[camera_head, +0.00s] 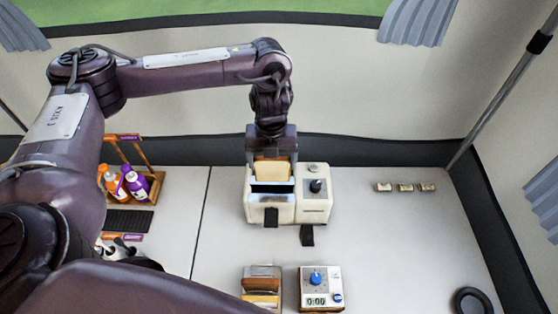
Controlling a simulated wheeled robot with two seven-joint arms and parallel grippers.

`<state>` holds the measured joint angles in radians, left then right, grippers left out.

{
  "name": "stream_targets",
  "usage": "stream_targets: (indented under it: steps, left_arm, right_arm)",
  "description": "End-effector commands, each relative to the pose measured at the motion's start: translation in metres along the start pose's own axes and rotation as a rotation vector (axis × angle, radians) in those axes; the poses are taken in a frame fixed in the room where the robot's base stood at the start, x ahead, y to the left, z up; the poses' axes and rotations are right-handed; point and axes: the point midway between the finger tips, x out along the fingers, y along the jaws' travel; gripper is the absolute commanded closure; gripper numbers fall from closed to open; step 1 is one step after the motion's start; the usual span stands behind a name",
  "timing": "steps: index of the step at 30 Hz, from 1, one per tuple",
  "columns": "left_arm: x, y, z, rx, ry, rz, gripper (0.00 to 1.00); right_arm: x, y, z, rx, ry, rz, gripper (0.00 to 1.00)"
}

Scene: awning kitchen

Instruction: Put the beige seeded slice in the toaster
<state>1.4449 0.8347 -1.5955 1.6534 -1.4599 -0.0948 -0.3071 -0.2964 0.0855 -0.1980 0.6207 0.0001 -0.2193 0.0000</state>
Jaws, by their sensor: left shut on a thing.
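The cream toaster (258,208) stands on the counter near the back wall, with a dark slot showing in its top and a control knob on its right side. My left gripper (272,158) points down over the toaster from behind and is shut on a beige slice (272,171). The slice is upright at the rear part of the toaster top. I cannot tell how deep its lower edge sits in a slot. Seeds are too small to make out. My right gripper is not in view.
A rack with bread slices (261,284) and a white timer reading 0:00 (313,287) stand in front of the toaster. A wooden caddy with bottles (146,197) is at left. Several small items (405,187) lie at right. The counter right of the toaster is mostly clear.

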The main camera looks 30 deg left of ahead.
Motion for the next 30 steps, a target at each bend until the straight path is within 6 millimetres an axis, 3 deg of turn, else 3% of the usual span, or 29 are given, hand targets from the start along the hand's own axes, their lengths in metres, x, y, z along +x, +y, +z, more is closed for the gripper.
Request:
stream_targets:
  steps: [9, 19, 30]
  left_arm:
    - [0.016, 0.000, 0.000, 0.000, 0.000, 0.000, 0.30]
    - [0.043, 0.001, 0.000, -0.001, 0.000, 0.001, 0.30]
    - [0.074, 0.000, 0.000, -0.001, 0.001, 0.001, 0.30]
  right_arm:
    - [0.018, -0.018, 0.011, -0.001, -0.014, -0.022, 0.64]
    - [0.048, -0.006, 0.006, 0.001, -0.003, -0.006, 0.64]
    - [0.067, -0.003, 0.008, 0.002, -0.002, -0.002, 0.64]
